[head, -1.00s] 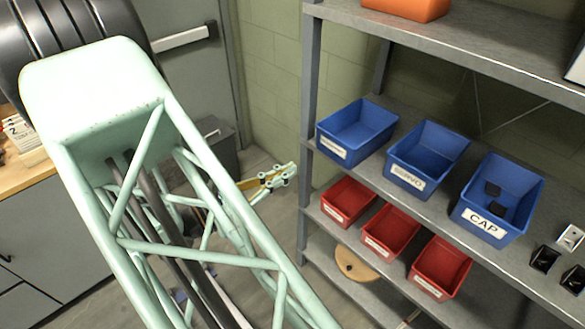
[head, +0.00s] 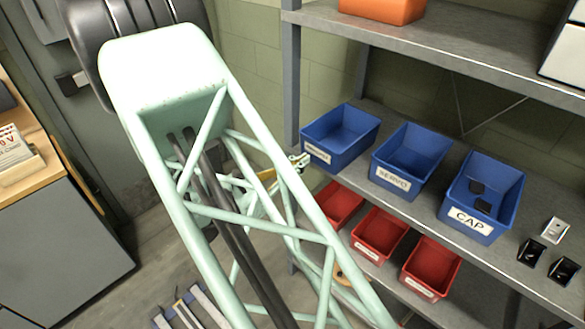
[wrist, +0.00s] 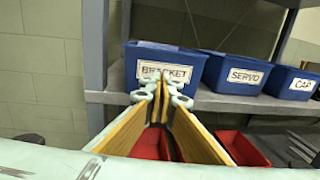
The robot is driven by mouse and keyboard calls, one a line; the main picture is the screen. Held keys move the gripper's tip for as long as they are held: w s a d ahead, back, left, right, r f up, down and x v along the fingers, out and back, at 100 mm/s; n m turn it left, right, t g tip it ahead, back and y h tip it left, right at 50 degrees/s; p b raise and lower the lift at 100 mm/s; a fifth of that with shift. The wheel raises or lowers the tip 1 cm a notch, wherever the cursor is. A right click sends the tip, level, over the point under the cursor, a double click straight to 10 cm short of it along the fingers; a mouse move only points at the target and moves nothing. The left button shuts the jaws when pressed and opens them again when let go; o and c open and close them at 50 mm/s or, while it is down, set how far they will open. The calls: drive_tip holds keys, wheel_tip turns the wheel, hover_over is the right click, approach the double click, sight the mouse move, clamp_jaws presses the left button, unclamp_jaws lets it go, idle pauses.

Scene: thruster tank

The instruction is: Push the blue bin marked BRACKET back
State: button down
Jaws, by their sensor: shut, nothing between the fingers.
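The blue bin marked BRACKET (head: 345,132) is the leftmost of the blue bins on the middle shelf. In the wrist view its front and white label face me (wrist: 168,53). My gripper (head: 302,160) is at the lower left of the bin's front in the head view. In the wrist view my gripper (wrist: 164,84) is shut and empty, its tips together just in front of the bin and covering a little of the label's lower edge. I cannot tell whether the tips touch the bin.
The blue SERVO bin (head: 412,155) and CAP bin (head: 485,195) stand to the right on the same shelf. Red bins (head: 432,265) sit on the shelf below. A grey shelf post (head: 291,85) rises close to the left of the BRACKET bin. Small black parts lie right of CAP.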

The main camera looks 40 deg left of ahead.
drive_tip(key=shift+w+d, duration=0.25)
drive_tip(key=shift+w, duration=1.05)
